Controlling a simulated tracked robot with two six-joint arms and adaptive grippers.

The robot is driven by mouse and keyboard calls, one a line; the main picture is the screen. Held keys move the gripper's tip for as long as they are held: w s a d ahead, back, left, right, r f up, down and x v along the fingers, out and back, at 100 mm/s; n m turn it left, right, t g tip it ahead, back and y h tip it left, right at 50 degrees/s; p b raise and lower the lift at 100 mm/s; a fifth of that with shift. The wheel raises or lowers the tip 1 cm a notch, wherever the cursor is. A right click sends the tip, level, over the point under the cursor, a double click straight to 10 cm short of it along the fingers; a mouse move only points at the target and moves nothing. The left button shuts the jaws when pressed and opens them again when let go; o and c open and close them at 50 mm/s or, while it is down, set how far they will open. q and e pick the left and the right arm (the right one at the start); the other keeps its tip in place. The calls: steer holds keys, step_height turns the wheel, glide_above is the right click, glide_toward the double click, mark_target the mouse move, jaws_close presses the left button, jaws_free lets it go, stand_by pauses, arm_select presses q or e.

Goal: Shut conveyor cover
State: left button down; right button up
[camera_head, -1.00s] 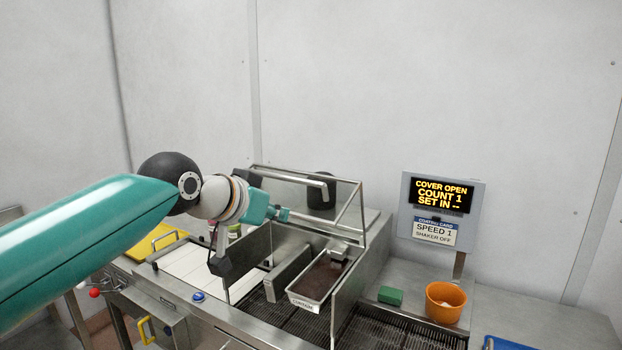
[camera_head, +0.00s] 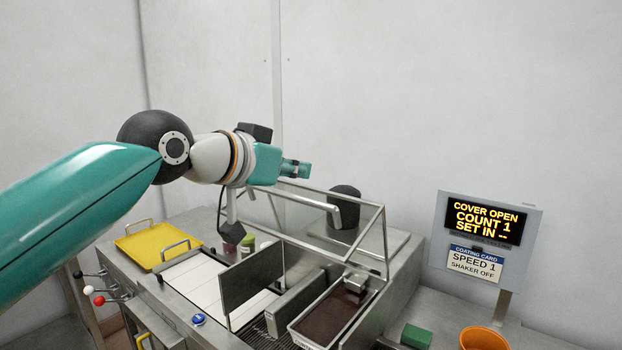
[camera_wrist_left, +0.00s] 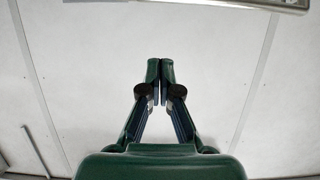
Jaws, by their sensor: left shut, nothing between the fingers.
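The conveyor cover (camera_head: 348,197) is a clear panel in a thin metal frame, standing raised over the line in the head view. A bent metal handle (camera_head: 318,205) shows through it. My left gripper (camera_head: 307,170) is shut and empty, just above the cover's upper left edge in the picture; whether it touches the frame I cannot tell. In the left wrist view its fingertips (camera_wrist_left: 160,65) meet against the white wall, and a metal bar crosses the top. The display (camera_head: 486,218) reads COVER OPEN, COUNT 1. My right gripper is out of view.
Below the cover are a brown-filled trough (camera_head: 330,315) and an upright metal plate (camera_head: 250,283). A yellow tray (camera_head: 150,247) stands at left, by levers with coloured knobs. A green block (camera_head: 416,336) and an orange bowl (camera_head: 484,338) are at front right.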

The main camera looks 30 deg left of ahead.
arm_select(q)
steer(key=p, duration=0.3)
glide_above(318, 205)
steer(key=w, duration=0.3)
steer(key=f, duration=0.3)
steer(key=shift+d, duration=0.2)
steer(key=s+f, duration=0.2)
steer(key=s, duration=0.1)
steer(key=shift+a+f+b, duration=0.1)
steer(key=shift+f+b, duration=0.25)
steer(key=shift+f, duration=0.25)
